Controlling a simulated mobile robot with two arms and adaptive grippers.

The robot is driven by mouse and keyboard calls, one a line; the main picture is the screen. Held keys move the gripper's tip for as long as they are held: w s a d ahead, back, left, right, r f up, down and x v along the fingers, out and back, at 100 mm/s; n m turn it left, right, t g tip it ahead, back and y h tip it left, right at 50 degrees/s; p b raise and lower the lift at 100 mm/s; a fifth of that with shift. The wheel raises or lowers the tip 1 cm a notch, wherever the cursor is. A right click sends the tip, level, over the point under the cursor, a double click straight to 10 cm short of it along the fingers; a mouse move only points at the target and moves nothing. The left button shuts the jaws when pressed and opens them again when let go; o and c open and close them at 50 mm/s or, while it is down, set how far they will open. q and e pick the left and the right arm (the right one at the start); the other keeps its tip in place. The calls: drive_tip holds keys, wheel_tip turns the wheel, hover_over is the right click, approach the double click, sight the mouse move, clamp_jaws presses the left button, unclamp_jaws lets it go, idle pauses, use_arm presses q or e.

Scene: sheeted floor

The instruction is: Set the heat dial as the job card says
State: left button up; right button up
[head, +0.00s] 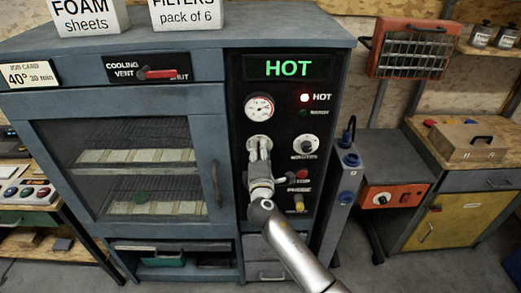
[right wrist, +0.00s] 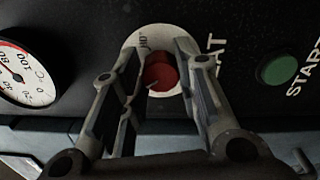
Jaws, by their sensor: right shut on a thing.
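The heat dial (right wrist: 160,76) is a red knob on a pale round plate beside partly hidden lettering ending "AT". My right gripper (right wrist: 165,72) is shut on it, with a finger on either side. In the head view, the right gripper (head: 259,146) reaches the black control panel below the gauge and covers most of the dial. A pale mark on the knob points to lower left in the wrist view. The job card (head: 31,74) at upper left reads "40° 30 min". The green display (head: 287,68) reads "HOT". My left gripper is not in view.
The gauge (head: 260,107) sits above the dial, and a lit red lamp (head: 304,98) marked "HOT" is to its right. Another knob (head: 305,146) is right of my gripper. A green start button (right wrist: 276,70) lies nearby. The oven door (head: 130,165) is closed.

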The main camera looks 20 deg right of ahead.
drive_tip(key=shift+r+n+p, duration=0.15)
drive_tip(key=shift+n+p, duration=0.65)
drive_tip(key=shift+n, duration=1.4)
drive_tip(key=o, duration=1)
drive_tip(key=v, duration=1.2)
